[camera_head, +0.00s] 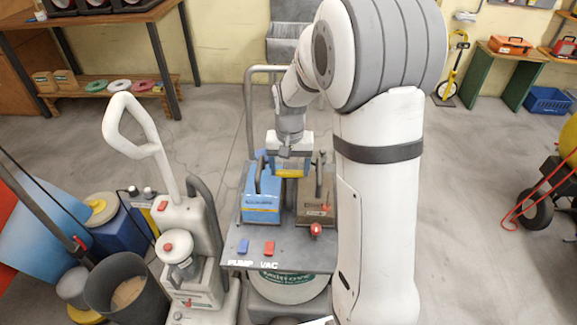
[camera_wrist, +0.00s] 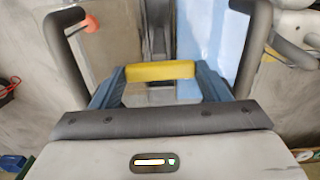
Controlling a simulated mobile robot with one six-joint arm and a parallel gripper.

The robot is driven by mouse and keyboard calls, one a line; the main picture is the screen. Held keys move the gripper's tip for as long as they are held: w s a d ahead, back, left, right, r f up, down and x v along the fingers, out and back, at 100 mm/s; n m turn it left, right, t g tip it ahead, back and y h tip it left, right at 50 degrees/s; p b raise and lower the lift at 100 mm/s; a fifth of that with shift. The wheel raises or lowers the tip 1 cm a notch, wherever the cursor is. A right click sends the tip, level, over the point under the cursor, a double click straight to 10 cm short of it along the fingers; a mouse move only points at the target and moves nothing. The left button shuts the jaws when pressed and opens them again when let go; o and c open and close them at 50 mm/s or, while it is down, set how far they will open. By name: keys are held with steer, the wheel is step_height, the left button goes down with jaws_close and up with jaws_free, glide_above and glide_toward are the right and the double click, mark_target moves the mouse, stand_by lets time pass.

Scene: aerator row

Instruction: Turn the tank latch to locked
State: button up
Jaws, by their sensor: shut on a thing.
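A yellow bar (camera_head: 291,173), which I take to be the tank latch, lies crosswise over the gap between the blue tank (camera_head: 262,203) and the brown tank (camera_head: 317,206). My gripper (camera_head: 292,168) reaches down to it from above. In the wrist view the yellow bar (camera_wrist: 160,71) lies between my two blue-grey fingers, which close on its ends. The blue tank (camera_wrist: 214,35) shows to the right there, the brown one (camera_wrist: 98,52) to the left. A dark strip (camera_wrist: 158,35) runs between them. No lock mark is visible.
Dark tank handles rise on both sides of my gripper. A cart deck (camera_head: 285,250) in front carries blue and red switches marked PUMP and VAC. A red knob (camera_head: 316,229) sits by the brown tank. A white-handled machine (camera_head: 165,225) stands close to the left.

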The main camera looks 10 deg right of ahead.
mark_target(289, 171)
steer(key=shift+w+r, duration=0.1)
stand_by(0.5)
steer(key=o, duration=1)
step_height(289, 171, up, 7)
steer(key=shift+r, duration=0.3)
steer(key=shift+s+r, duration=0.15)
steer(key=shift+s, duration=0.05)
steer(key=s+r+n+t+p, duration=0.1)
steer(key=s+r, duration=0.1)
steer(key=s, duration=0.5)
steer(key=s+r+n+p, duration=0.1)
steer(key=s+r, duration=0.1)
steer(key=s, duration=0.5)
steer(key=s+r+n+t+p, duration=0.1)
steer(key=s, duration=0.6)
steer(key=shift+s+a+r+t+p, duration=0.2)
steer(key=shift+r+t+p, duration=0.1)
steer(key=shift+r, duration=0.1)
